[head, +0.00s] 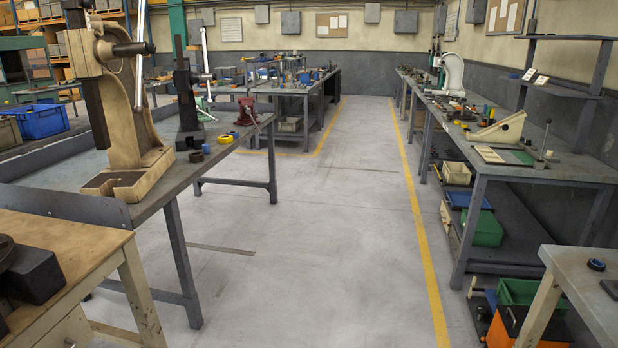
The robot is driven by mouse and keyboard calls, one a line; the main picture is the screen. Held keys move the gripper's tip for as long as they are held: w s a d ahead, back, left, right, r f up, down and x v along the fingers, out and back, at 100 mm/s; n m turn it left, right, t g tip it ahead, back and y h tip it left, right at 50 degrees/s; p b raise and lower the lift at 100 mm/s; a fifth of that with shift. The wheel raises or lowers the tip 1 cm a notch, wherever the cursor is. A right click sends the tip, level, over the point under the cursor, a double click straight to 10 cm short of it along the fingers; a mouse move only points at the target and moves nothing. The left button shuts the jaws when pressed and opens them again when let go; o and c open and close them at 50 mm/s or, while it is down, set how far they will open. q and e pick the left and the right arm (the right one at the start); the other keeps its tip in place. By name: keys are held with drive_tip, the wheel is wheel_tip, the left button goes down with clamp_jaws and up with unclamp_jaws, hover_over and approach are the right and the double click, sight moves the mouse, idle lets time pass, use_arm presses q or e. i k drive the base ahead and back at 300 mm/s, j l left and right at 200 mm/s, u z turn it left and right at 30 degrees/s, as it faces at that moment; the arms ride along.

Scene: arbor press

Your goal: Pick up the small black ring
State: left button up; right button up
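A small dark ring (597,264) lies flat on the grey bench at the lower right; it looks black with a bluish tint. On the left workbench, a small dark round piece (196,156) sits beside the beige arbor press (138,110); at this size I cannot tell whether it is a ring. A yellow round item (225,139) lies close by it. I cannot tell which dark piece is the task's ring. Neither of my grippers shows in the head view.
The left workbench (177,180) also carries a dark press and a red vise (247,111). A wooden table (85,265) with a black block stands at lower left. The right bench (560,168) holds several tools. The grey floor aisle (320,230) between is clear.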

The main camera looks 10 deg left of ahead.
sight(197, 156)
drive_tip(key=i+u, duration=0.2)
drive_tip(key=i, duration=0.5)
drive_tip(key=i+l+u, duration=0.25)
drive_tip(key=i, duration=0.45)
drive_tip(key=i+j+u, duration=0.15)
drive_tip(key=i+u, duration=0.2)
drive_tip(key=i, duration=0.15)
drive_tip(key=i+u, duration=0.35)
drive_tip(key=i+l+u, duration=0.15)
drive_tip(key=i+u, duration=0.25)
drive_tip(key=i, duration=0.2)
